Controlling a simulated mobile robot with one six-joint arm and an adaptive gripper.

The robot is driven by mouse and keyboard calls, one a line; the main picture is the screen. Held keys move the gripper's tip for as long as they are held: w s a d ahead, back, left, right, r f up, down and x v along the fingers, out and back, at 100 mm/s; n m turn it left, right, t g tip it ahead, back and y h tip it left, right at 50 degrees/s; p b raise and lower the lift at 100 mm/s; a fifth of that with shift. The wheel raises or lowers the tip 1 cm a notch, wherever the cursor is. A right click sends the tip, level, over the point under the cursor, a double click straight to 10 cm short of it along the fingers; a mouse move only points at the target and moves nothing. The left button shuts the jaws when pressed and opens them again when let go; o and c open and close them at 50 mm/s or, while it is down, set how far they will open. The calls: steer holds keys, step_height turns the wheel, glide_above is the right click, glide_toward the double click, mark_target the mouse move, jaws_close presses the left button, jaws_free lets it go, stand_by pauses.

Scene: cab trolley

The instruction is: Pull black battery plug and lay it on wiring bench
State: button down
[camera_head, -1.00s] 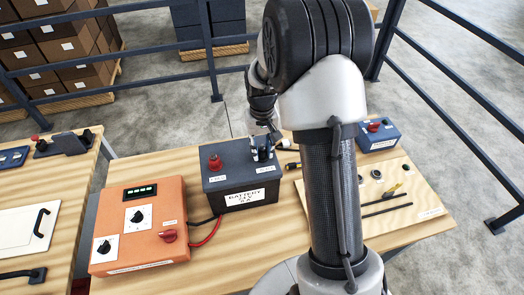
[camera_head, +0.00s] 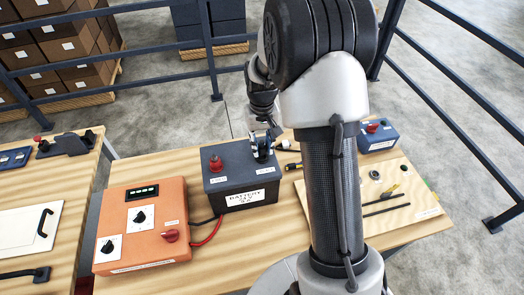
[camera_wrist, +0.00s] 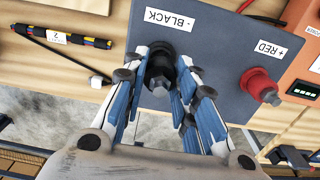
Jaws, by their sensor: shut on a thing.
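The dark battery (camera_head: 240,190) stands on the wooden bench with a white label on its front. Its red plug (camera_head: 215,163) stands on the left of the top and also shows in the wrist view (camera_wrist: 260,84). My gripper (camera_head: 262,150) is over the right of the battery top. In the wrist view, my gripper (camera_wrist: 161,80) has its blue-and-grey fingers shut on the black plug (camera_wrist: 161,68), beside the BLACK label (camera_wrist: 170,18). The plug appears still at its place on the battery; whether it is seated cannot be told.
An orange box (camera_head: 140,228) with knobs and a lit display stands left of the battery, with red and black cables between them. A wooden board (camera_head: 415,200) with tools lies at right, near a small blue box (camera_head: 377,136). Railings stand behind.

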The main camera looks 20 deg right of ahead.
mark_target(262, 142)
steer(key=shift+r+p, duration=1.1)
steer(key=shift+r, duration=0.6)
steer(key=shift+f, duration=0.1)
